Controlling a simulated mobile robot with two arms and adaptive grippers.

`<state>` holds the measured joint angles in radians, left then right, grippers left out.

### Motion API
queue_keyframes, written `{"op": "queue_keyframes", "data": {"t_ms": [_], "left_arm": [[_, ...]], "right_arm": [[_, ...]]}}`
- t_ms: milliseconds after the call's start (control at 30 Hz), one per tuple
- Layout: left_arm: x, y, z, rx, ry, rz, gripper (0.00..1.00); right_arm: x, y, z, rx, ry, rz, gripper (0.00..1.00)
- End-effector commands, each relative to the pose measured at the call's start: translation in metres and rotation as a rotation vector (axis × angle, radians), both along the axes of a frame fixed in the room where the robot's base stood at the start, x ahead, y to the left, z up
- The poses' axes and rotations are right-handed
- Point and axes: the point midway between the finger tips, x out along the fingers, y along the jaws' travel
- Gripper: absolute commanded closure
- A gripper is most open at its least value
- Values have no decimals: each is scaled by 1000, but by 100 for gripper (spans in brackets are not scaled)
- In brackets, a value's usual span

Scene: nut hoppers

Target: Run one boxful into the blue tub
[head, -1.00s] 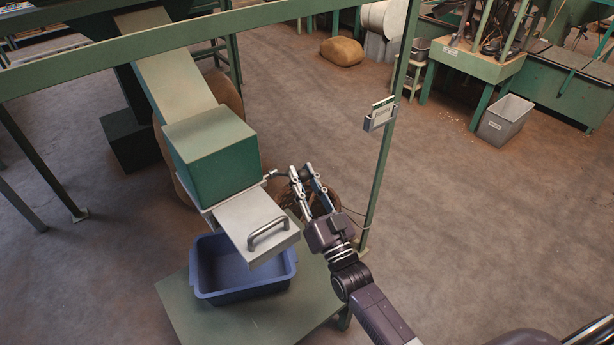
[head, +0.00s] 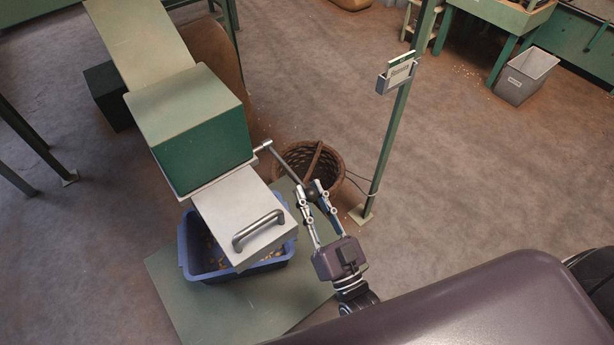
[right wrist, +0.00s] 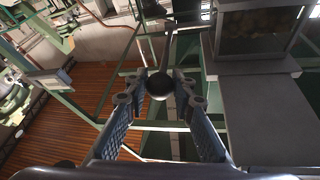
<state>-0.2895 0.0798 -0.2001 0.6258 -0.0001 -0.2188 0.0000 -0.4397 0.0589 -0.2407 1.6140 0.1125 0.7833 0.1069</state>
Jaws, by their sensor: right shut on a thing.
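The blue tub (head: 186,250) stands on a low green table under the pale metal box (head: 240,208), which has a bar handle (head: 258,231). Brown nuts (head: 217,259) lie in the tub; the box hides part of its inside. A green hopper (head: 190,145) sits above and behind the box. A metal lever (head: 283,165) sticks out from the hopper's right side. My right gripper (head: 309,191) is shut on the lever's dark ball knob, which shows between the fingers in the right wrist view (right wrist: 159,84). My left gripper is not in view.
A wicker basket (head: 325,165) stands on the floor just behind the lever. A green post (head: 388,140) with a card holder (head: 397,75) rises to the right. The green table top (head: 225,310) is bare in front of the tub. A grey bin (head: 525,77) stands far right.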

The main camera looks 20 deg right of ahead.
Motion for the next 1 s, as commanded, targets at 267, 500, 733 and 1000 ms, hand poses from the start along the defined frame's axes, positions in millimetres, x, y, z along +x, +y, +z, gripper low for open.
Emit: {"op": "queue_keyframes", "data": {"t_ms": [267,500,733,1000], "left_arm": [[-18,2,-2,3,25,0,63],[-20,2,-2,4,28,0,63],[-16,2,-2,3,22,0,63],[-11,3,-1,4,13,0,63]], "right_arm": [[-5,-1,-6,-2,10,-2,100],[-5,-1,-6,-2,9,-1,76],[-5,-1,-4,-1,4,-1,59],[-9,-1,-5,0,3,0,59]]}}
